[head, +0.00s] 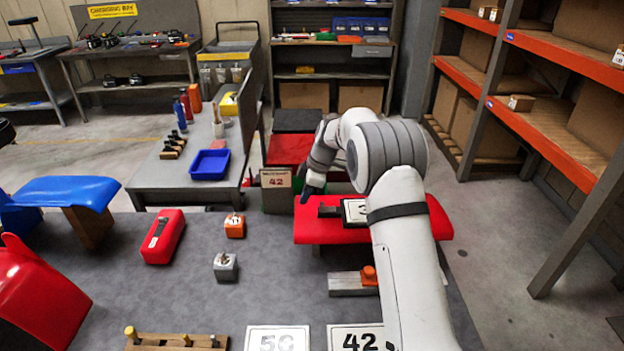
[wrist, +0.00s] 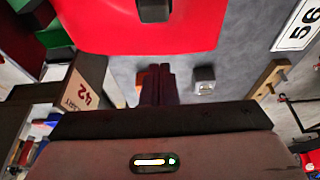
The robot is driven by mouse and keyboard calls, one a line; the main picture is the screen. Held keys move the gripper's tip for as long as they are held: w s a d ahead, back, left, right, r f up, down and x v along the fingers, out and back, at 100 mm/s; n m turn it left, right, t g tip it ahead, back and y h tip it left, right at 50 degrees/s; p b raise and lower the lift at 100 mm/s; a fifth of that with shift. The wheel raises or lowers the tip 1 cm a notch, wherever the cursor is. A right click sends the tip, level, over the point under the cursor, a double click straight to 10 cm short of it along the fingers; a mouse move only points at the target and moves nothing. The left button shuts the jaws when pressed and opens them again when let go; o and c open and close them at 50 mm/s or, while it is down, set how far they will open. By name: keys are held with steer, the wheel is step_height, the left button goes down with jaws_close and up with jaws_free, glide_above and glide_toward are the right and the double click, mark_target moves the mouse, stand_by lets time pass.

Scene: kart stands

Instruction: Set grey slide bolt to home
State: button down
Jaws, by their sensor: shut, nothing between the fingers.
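A grey bar with an orange knob near its right end, which looks like the grey slide bolt (head: 347,285), lies on the grey bench top below the red panel in the head view. My arm partly covers its right side. I cannot make out the bolt in the wrist view. My gripper (head: 308,197) is shut and empty, with its dark fingers pointing down beside the left back edge of the red panel, well behind the bolt. In the wrist view the shut fingers (wrist: 157,70) show in the middle, with nothing held.
The red panel (head: 310,231) bears a black piece and a number plate. A grey block (head: 225,268), an orange block (head: 235,228) and a red box (head: 160,240) stand to the left. A wooden pegged rack (head: 150,344) and number plates lie in front. Bare bench lies between.

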mark_target(328, 207)
steer(key=shift+x, duration=0.95)
steer(key=d+p, duration=0.1)
steer(key=d, duration=0.2)
steer(key=shift+d+r+p, duration=0.15)
steer(key=shift+d+p, duration=0.15)
steer(key=shift+p, duration=0.05)
steer(key=shift+d, duration=0.25)
steer(key=shift+f, duration=0.2)
